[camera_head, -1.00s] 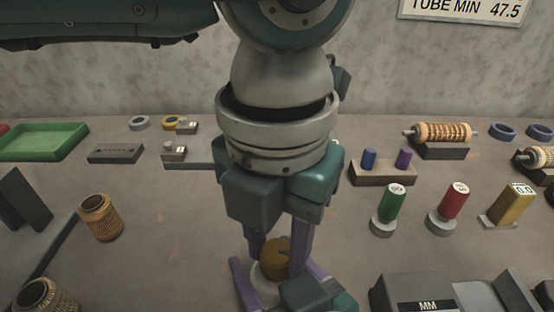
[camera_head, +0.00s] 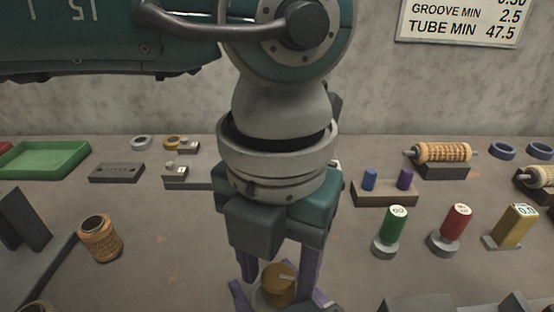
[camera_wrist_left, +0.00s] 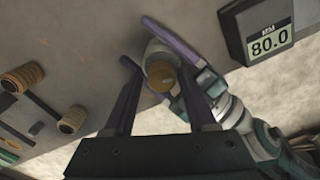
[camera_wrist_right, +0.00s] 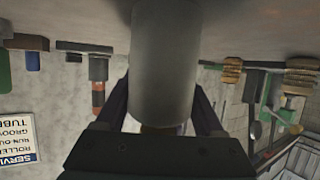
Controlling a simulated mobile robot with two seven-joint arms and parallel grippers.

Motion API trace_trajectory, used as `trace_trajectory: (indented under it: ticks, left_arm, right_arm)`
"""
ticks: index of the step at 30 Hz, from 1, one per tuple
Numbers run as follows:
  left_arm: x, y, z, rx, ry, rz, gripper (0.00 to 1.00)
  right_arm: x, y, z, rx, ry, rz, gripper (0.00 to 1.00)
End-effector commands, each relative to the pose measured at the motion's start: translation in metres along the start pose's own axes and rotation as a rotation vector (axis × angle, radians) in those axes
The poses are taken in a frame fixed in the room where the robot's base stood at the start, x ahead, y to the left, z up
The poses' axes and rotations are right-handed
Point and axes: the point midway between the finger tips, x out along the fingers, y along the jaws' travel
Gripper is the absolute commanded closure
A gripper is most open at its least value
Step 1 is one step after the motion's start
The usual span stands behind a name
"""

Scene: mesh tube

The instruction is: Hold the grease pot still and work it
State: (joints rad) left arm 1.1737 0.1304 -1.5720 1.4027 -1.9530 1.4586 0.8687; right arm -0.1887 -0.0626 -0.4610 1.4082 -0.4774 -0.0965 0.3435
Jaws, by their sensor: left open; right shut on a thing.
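The grease pot is a grey cylinder with an ochre cap (camera_head: 278,284). The cap also shows in the left wrist view (camera_wrist_left: 161,78), and the pot's grey body (camera_wrist_right: 163,62) fills the middle of the right wrist view. My right gripper (camera_wrist_right: 162,112) is shut on the pot's body; its purple fingers also show low in the head view. My left gripper (camera_head: 278,268) points down over the pot, open, with one finger on each side of the cap. I cannot tell whether its fingers touch the cap.
A woven roller (camera_head: 100,239) stands at left near a dark block (camera_head: 22,219). Green (camera_head: 393,224) and red (camera_head: 456,222) plug gauges stand at right beside a yellow block (camera_head: 514,226). A green tray (camera_head: 45,159) lies at back left. A readout (camera_wrist_left: 262,36) shows 80.0.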

Motion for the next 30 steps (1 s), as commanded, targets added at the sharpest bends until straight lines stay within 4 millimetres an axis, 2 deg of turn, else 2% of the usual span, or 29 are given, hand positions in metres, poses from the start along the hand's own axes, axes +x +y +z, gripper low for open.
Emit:
trace_trajectory:
  ticks: [5, 26, 30]
  left_arm:
    - [0.000, -0.004, 0.000, -0.227, 0.000, -0.011, 0.29]
    - [0.000, -0.003, 0.000, -1.457, 0.004, -0.004, 0.29]
    - [-0.035, -0.001, 0.002, -1.444, -0.003, -0.008, 0.29]
  right_arm:
    - [0.000, -0.001, 0.000, -0.002, 0.000, -0.002, 1.00]
    - [0.000, -0.001, 0.000, -0.001, 0.000, -0.001, 1.00]
    - [0.000, -0.001, 0.000, -0.001, 0.000, -0.001, 1.00]
